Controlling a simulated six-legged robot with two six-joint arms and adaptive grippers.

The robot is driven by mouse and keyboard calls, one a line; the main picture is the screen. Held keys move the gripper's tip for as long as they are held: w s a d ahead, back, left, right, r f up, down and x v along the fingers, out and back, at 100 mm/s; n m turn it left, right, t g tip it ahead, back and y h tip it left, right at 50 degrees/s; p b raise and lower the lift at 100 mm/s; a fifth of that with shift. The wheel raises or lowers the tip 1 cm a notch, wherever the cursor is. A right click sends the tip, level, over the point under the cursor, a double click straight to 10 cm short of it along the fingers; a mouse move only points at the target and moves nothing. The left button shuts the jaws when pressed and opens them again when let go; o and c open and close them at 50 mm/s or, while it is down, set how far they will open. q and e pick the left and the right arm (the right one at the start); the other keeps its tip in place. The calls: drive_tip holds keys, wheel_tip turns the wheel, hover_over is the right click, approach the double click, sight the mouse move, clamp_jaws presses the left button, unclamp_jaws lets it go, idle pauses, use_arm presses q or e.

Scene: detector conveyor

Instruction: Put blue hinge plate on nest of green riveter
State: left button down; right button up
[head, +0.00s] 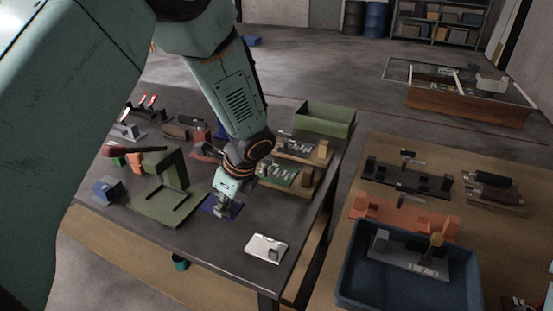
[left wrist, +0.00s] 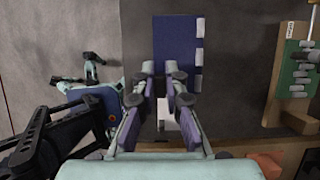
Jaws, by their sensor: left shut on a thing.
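The blue hinge plate (head: 234,211) is a flat dark blue piece at my left gripper (head: 222,208), over the dark table. Whether the plate touches the table is unclear. The green riveter (head: 171,172) stands just left of the gripper in the head view, with a red-and-black lever on top and a flat green base. My right gripper is not visible.
A blue block (head: 107,190) stands left of the riveter. A white plate (head: 266,248) lies near the front right. Wooden fixtures (head: 290,178) and a green bin (head: 325,117) are behind on the right. A second table holds a blue tray (head: 345,285).

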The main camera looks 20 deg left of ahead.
use_arm(q)
drive_tip(key=shift+a+n, duration=0.1)
drive_tip(key=shift+n, duration=0.2)
drive_tip(key=s+d+f+n+g+h+b, duration=0.1)
drive_tip(key=s+d+n+b, duration=0.1)
drive_tip(key=n, duration=0.4)
drive_tip(key=s+d+f+n+g+h+b, duration=0.2)
drive_tip(key=d+n+b, duration=0.3)
drive_tip(key=d+n, duration=0.1)
drive_tip(key=s+d+f+n+g+h+b, duration=0.1)
drive_tip(key=s+d+n+b, duration=0.1)
drive_tip(key=n, duration=0.4)
drive_tip(key=shift+s+d+f+g+h+b, duration=0.15)
drive_tip(key=shift+s+d+g+b, duration=0.05)
drive_tip(key=shift+d+b, duration=0.2)
drive_tip(key=shift+s+d+f+g+h+b, duration=0.15)
drive_tip(key=shift+d+g+b, duration=0.1)
drive_tip(key=shift+d, duration=0.25)
drive_tip(key=shift+w+a+f+b, duration=0.1)
drive_tip(key=shift+w+f+b, duration=0.15)
drive_tip(key=shift+f+b, duration=0.25)
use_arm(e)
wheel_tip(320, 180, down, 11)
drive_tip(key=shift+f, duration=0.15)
use_arm(q)
drive_tip(key=shift+r, duration=0.15)
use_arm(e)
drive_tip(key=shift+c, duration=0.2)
